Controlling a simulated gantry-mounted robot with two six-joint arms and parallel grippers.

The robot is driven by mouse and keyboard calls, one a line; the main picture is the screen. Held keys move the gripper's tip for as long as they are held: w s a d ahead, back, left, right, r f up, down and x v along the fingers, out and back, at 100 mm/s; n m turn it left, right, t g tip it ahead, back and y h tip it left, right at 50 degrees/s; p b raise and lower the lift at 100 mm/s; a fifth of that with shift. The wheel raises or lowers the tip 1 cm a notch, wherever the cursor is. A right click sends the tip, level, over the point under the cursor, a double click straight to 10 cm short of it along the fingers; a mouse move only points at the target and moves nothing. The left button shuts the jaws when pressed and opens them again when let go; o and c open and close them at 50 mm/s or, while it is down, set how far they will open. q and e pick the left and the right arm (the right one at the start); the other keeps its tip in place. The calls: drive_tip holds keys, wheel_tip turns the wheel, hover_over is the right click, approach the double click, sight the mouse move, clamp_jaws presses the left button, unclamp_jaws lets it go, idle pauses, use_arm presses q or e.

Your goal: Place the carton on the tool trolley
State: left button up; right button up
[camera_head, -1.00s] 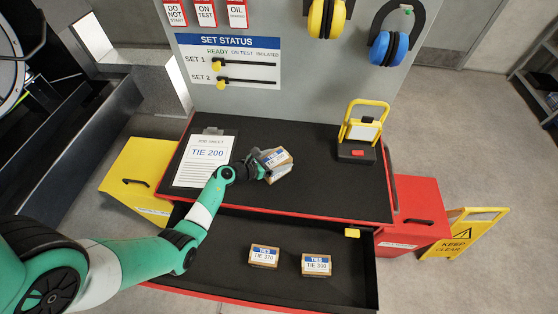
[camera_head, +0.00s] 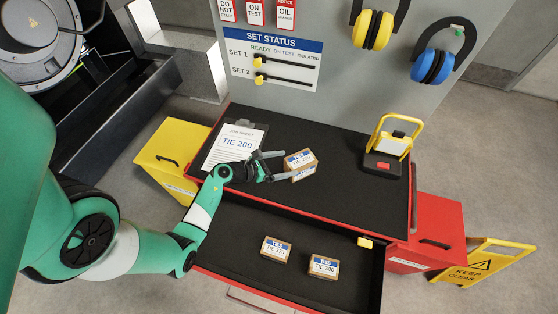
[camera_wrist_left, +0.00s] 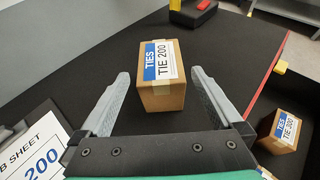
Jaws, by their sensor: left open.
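The carton (camera_head: 300,165), a small brown box with a blue and white "TIES TIE 200" label, rests on the black top of the tool trolley (camera_head: 345,185). The carton also shows in the left wrist view (camera_wrist_left: 162,92), upright, with a gap to each finger. My left gripper (camera_head: 279,166) is open and empty, its fingertips just left of the carton in the head view. My right gripper is not in view.
A job sheet clipboard (camera_head: 236,146) reading "TIE 200" lies left of the carton, and a yellow work lamp (camera_head: 388,148) stands to the right. The open drawer (camera_head: 225,245) below holds two similar cartons (camera_head: 275,249) (camera_head: 323,266). A status board stands behind.

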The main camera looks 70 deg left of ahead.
use_arm(q)
drive_tip(key=v, duration=0.2)
drive_tip(key=shift+s+r, duration=0.15)
drive_tip(key=shift+s, duration=0.15)
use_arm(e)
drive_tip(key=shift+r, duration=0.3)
